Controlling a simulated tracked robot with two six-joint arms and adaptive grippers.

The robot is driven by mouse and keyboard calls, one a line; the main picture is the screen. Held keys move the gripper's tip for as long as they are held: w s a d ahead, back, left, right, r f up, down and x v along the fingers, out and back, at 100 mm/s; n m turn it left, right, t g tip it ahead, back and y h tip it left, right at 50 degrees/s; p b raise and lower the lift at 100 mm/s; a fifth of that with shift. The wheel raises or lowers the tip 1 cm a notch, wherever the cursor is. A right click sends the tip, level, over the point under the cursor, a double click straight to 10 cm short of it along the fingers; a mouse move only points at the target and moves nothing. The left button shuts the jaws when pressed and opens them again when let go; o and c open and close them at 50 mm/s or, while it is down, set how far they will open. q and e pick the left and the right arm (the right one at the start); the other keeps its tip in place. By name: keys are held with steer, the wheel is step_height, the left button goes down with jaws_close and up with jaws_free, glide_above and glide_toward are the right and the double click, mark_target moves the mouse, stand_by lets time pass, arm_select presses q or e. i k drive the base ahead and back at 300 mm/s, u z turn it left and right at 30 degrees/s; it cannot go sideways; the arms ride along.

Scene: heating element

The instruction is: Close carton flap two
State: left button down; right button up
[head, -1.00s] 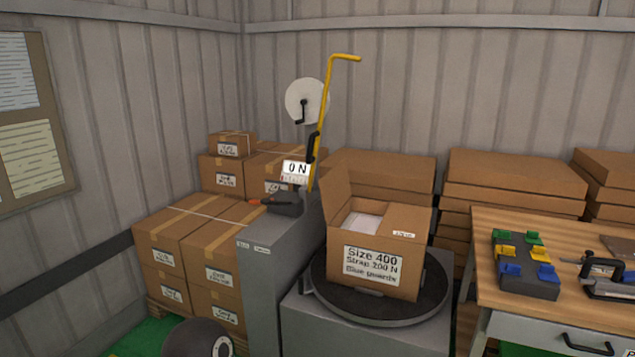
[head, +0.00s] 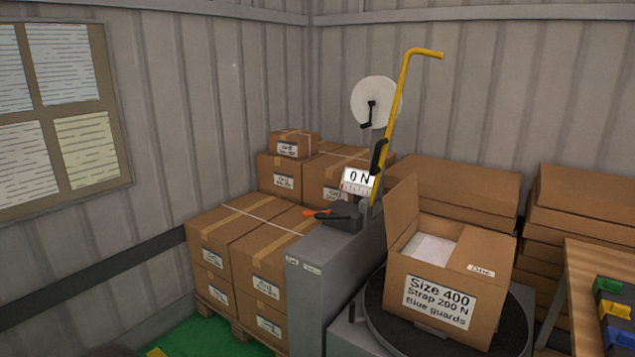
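An open cardboard carton (head: 448,285) stands on a round black turntable (head: 381,330). Its front label (head: 438,301) reads "Size 400, Strap 200 N, Blue guards". One flap (head: 401,211) stands upright at the carton's left side. Another flap (head: 479,262), marked "One", lies folded down over the right part of the top. White contents (head: 433,248) show in the uncovered left part. Any other flaps cannot be made out clearly. Neither of my grippers is in view.
A grey cabinet (head: 322,290) with a strapping tool (head: 333,217), a "0 N" display (head: 358,180) and a tall yellow bar (head: 394,120) stands left of the carton. Strapped cartons (head: 240,262) sit on a pallet at left. A wooden bench (head: 583,285) is at right.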

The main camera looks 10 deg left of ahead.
mark_target(401, 204)
steer(key=u, duration=0.15)
steer(key=i, duration=1.85)
steer(key=z, duration=0.85)
steer(key=k, duration=0.75)
steer(key=z, duration=0.2)
steer(key=i, duration=0.8)
steer(key=u, duration=0.05)
